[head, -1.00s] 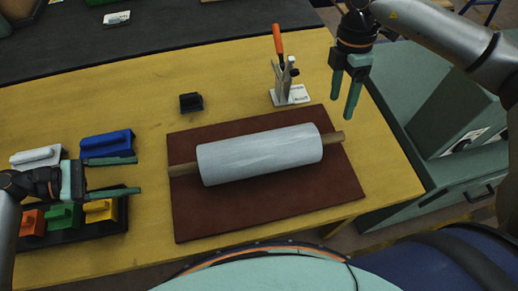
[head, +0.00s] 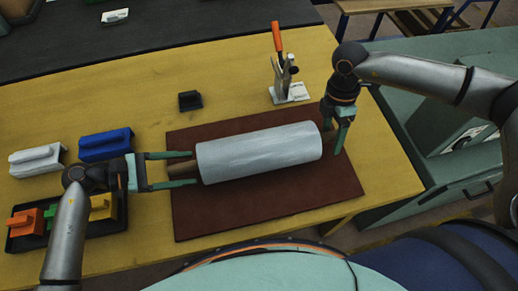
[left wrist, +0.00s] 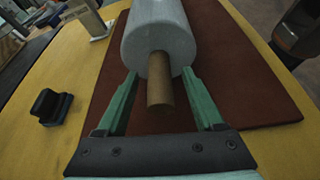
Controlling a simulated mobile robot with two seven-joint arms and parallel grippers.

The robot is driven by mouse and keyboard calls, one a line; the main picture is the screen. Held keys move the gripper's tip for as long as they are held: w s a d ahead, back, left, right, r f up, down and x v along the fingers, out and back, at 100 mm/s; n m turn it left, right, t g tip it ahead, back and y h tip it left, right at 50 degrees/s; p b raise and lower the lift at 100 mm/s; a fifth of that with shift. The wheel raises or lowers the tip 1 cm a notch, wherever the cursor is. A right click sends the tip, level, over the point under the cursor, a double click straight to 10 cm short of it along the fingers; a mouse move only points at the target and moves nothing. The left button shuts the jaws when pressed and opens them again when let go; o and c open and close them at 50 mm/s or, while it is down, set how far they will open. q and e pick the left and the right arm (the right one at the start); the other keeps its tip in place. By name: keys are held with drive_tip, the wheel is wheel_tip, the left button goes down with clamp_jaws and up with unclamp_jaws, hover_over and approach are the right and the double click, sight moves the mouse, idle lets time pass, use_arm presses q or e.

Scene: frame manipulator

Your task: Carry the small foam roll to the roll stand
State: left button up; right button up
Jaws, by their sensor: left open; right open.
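The foam roll (head: 260,152) is a pale grey-white cylinder on a brown wooden core, lying on a dark red-brown mat (head: 270,208). My left gripper (head: 193,168) is open at the roll's left end, its fingers on either side of the protruding core. In the left wrist view the core (left wrist: 160,82) shows between the open fingers of the left gripper (left wrist: 160,95), in front of the roll (left wrist: 157,30). My right gripper (head: 338,138) is open at the right end of the roll and partly hides the core there. I cannot identify a roll stand for certain.
White (head: 37,160) and blue (head: 105,145) blocks and a tray of coloured blocks (head: 118,226) lie at left. The yellow table's (head: 235,75) back middle is clear.

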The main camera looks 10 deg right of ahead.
use_arm(q)
clamp_jaws()
use_arm(e)
clamp_jaws()
idle(1.2)
